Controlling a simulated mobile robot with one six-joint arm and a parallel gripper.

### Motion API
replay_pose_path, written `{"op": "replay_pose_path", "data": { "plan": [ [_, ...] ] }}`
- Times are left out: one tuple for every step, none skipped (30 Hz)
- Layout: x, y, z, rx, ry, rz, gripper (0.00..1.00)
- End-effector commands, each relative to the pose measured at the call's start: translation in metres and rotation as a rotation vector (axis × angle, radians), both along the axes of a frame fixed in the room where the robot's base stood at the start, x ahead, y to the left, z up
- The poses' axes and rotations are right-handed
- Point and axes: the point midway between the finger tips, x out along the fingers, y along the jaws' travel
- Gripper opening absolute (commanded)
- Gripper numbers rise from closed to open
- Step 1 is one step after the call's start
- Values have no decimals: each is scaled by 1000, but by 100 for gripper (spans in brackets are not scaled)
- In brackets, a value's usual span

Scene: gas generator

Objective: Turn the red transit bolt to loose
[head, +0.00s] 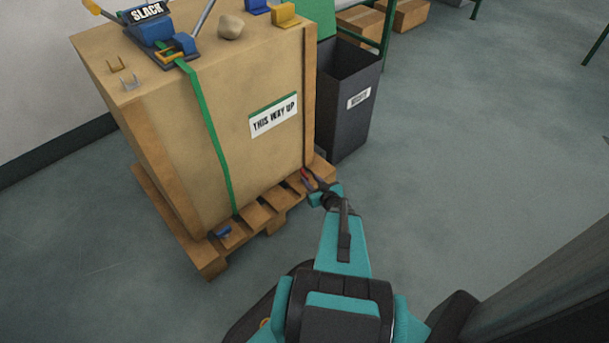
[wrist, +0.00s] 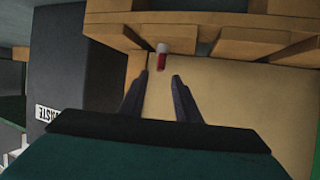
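The red transit bolt (wrist: 161,58) is a small red piece with a pale end, at the pallet edge at the foot of the crate. In the head view it shows as a small red spot (head: 304,175) at the crate's lower right corner. My gripper (wrist: 160,77) is open and empty, with its two dark fingers apart. In the wrist view the bolt lies just beyond the fingertips, in line with the gap between them. In the head view my gripper is beside that corner, partly hiding it. Whether the fingers touch the bolt I cannot tell.
The crate (head: 150,120) stands on a wooden pallet (head: 268,212), with a green strap and a SLACK-marked ratchet (head: 150,28) on it. A blue bolt (head: 222,231) sits at the pallet's near corner. A dark waste bin (head: 345,110) stands close behind my gripper. Floor on the right is clear.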

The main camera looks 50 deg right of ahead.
Motion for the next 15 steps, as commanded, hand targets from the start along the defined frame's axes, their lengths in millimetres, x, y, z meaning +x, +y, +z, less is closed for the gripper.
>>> {"op": "replay_pose_path", "data": {
  "plan": [
    [7,-4,-6,0,-1,1,30],
    [11,-5,-8,0,-1,1,30],
    [15,-6,-10,0,-1,1,30],
    [19,-8,-11,0,0,1,30],
    [22,-9,-12,0,0,1,30],
    [26,-11,-14,0,-1,1,30],
    [30,-12,-16,0,-1,1,30],
    [33,-14,-17,-1,-1,1,30],
    [37,-15,-19,-1,-1,1,30],
    [40,-16,-21,-1,-1,1,30],
    [44,-18,-22,-1,0,1,30],
    [47,-19,-24,-1,0,1,30],
    [50,-20,-25,-1,0,1,30],
    [52,-21,-26,0,0,1,30],
    [55,-22,-27,0,0,1,30]
  ]
}}
